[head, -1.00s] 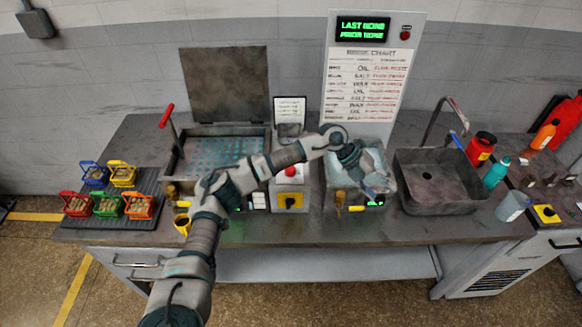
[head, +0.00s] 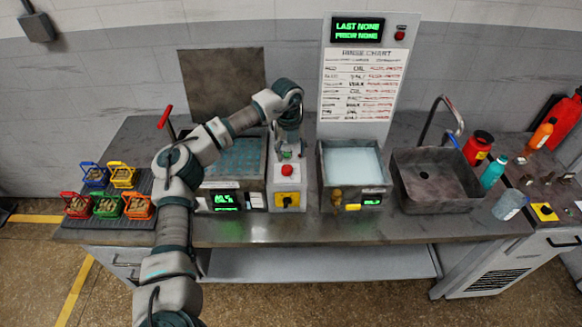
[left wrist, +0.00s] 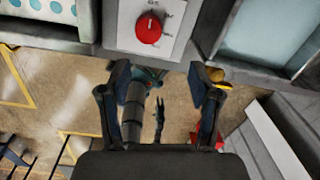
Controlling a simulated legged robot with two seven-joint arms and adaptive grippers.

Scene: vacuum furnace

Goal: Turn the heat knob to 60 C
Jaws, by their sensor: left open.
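The red round knob (head: 287,170) sits on the white plate at the top of the narrow middle box between two tanks. In the left wrist view the red knob (left wrist: 148,28) shows a pale pointer line and small printed marks to its right, too small to read. My left gripper (head: 290,151) points down just above and behind the knob in the head view. In the left wrist view my left gripper (left wrist: 163,78) has its fingers apart with nothing between them, and the knob lies beyond the fingertips. My right gripper is not seen.
A yellow plate with a black switch (head: 289,200) is on the box front below the knob. The left tank (head: 240,187) and right water tank (head: 322,180) flank the box closely. A sink (head: 402,195) stands further right. Coloured baskets (head: 107,190) sit at left.

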